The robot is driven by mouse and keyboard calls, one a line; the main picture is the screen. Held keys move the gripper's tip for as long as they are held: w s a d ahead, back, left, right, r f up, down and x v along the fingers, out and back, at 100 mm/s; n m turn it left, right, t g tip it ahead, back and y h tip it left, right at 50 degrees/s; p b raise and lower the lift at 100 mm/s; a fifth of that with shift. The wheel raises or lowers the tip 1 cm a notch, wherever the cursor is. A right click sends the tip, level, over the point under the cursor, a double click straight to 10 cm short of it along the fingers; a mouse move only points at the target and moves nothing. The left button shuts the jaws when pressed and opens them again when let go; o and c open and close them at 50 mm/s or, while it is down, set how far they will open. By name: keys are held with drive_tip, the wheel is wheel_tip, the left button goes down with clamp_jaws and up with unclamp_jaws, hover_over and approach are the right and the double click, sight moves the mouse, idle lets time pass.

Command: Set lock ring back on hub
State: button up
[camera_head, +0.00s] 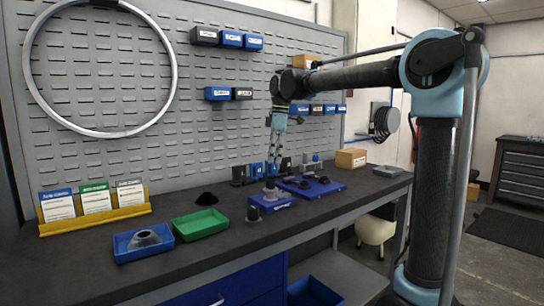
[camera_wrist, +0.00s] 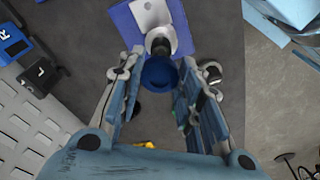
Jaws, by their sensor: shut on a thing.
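My gripper (camera_wrist: 157,80) is shut on a blue round piece (camera_wrist: 158,73), which shows between the two fingers in the wrist view. Whether this piece is the lock ring itself I cannot tell. In the head view my gripper (camera_head: 272,178) points down over a small blue base (camera_head: 285,204) with a grey part (camera_head: 270,192) on it. The hub is not clearly distinguishable there. In the wrist view a blue base with a silver plate (camera_wrist: 152,12) and a dark round part (camera_wrist: 160,44) lies just beyond the held piece.
A blue tray (camera_head: 128,256) with a grey cone-shaped part (camera_head: 146,238) and a green tray (camera_head: 201,225) stand to the left. A larger blue mat (camera_head: 325,190) with dark parts lies right of my gripper.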

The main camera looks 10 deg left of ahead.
sight(272, 180)
drive_tip(key=shift+s+a+f, duration=0.25)
drive_tip(key=shift+a+f, duration=0.25)
drive_tip(key=shift+s+a+f, duration=0.1)
drive_tip(key=shift+f, duration=2.1)
drive_tip(key=shift+f, duration=0.5)
drive_tip(key=o, duration=1)
drive_tip(key=shift+c, duration=0.2)
drive_tip(key=shift+r, duration=0.1)
